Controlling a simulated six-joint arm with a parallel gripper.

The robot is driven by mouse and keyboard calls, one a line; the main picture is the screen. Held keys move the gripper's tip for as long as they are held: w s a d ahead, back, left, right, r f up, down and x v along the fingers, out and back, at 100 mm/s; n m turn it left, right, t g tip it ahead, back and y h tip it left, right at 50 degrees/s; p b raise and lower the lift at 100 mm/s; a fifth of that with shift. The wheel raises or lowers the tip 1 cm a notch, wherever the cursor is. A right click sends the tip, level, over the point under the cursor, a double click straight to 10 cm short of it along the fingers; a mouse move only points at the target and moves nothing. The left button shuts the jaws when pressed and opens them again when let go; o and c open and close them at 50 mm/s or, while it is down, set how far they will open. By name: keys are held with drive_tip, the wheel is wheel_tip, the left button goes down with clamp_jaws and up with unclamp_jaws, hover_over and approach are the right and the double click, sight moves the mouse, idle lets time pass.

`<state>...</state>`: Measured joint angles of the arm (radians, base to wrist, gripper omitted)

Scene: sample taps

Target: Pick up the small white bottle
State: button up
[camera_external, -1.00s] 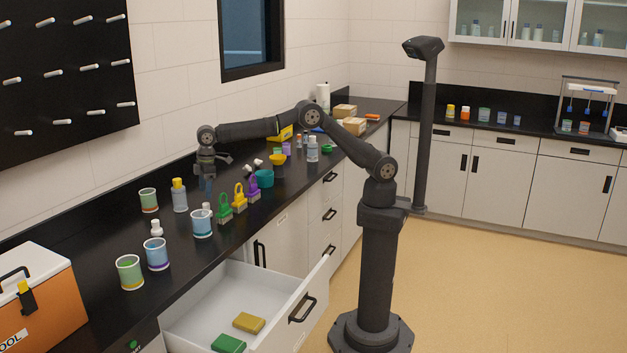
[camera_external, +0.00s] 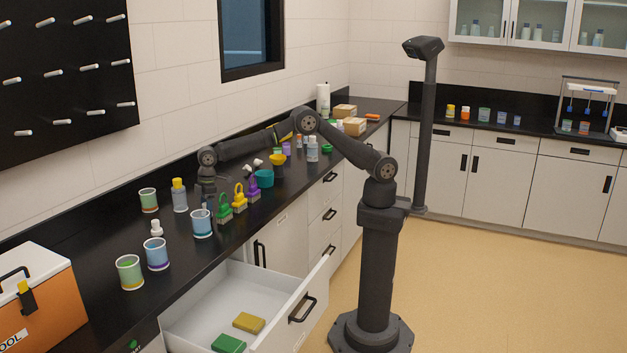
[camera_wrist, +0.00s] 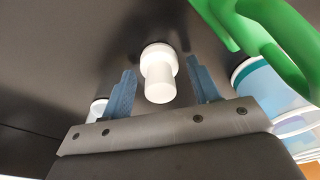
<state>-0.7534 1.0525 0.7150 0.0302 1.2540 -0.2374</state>
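A small white bottle (camera_wrist: 158,78) stands on the black counter and shows in the wrist view between the two blue fingers of my gripper (camera_wrist: 161,66). The gripper is open, with visible gaps between each finger and the bottle. In the external view my gripper (camera_external: 206,203) is low over the counter, and it largely hides the bottle there. A second small white bottle (camera_external: 156,228) stands apart, toward the front left. A white object (camera_wrist: 97,109) is partly hidden behind the left finger in the wrist view.
A blue-and-white cup (camera_external: 201,224) and a green clip-like item (camera_external: 224,209) stand close by my gripper on the right; the green item also shows in the wrist view (camera_wrist: 270,35). A yellow-capped bottle (camera_external: 180,196) is behind left. An open drawer (camera_external: 282,291) juts out below the counter.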

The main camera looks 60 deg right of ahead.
drive_tip(key=c, duration=0.8)
drive_tip(key=shift+o, duration=0.2)
drive_tip(key=shift+r, duration=0.15)
